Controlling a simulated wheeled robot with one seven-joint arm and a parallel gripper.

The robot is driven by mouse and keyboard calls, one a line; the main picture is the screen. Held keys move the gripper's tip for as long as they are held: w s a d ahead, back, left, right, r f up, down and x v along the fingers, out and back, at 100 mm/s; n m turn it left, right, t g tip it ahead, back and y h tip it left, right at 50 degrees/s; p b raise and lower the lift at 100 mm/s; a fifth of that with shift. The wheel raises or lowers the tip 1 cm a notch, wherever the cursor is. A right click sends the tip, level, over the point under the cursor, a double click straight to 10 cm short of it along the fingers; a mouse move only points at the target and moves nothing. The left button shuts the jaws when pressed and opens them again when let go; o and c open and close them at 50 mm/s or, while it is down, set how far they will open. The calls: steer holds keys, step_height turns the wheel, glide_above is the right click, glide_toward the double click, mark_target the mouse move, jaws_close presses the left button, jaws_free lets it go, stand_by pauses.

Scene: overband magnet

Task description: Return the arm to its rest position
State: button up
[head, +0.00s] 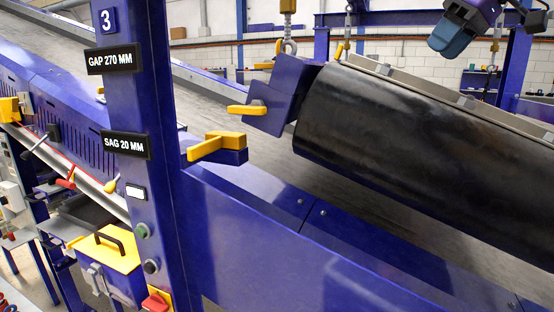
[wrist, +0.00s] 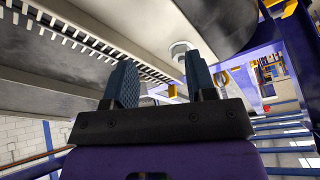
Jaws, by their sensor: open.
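My gripper (wrist: 162,82) shows in the wrist view with its two dark blue fingers well apart. No object is held between them; a pale bolt or nut (wrist: 182,48) shows in the gap beyond, with its distance unclear. A purple, grey and teal piece at the top right of the head view looks like part of my arm. It appears above the black magnet drum.
The black drum (head: 400,150) hangs over the conveyor belt (head: 350,215). A blue post (head: 150,190) with display panels stands at left, near yellow handles (head: 215,146). In the wrist view, a pale frame with a toothed edge (wrist: 80,38) runs overhead. Blue rails (wrist: 285,127) lie at right.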

steer(key=s+f+m+t+h, duration=0.1)
steer(key=s+f+m+h, duration=0.4)
steer(key=s+f, duration=1.8)
steer(key=shift+s+a+f+m, duration=0.25)
steer(key=shift+f+m, duration=0.2)
steer(key=shift+m, duration=0.65)
steer(key=shift+c, duration=0.8)
steer(key=shift+a, duration=0.1)
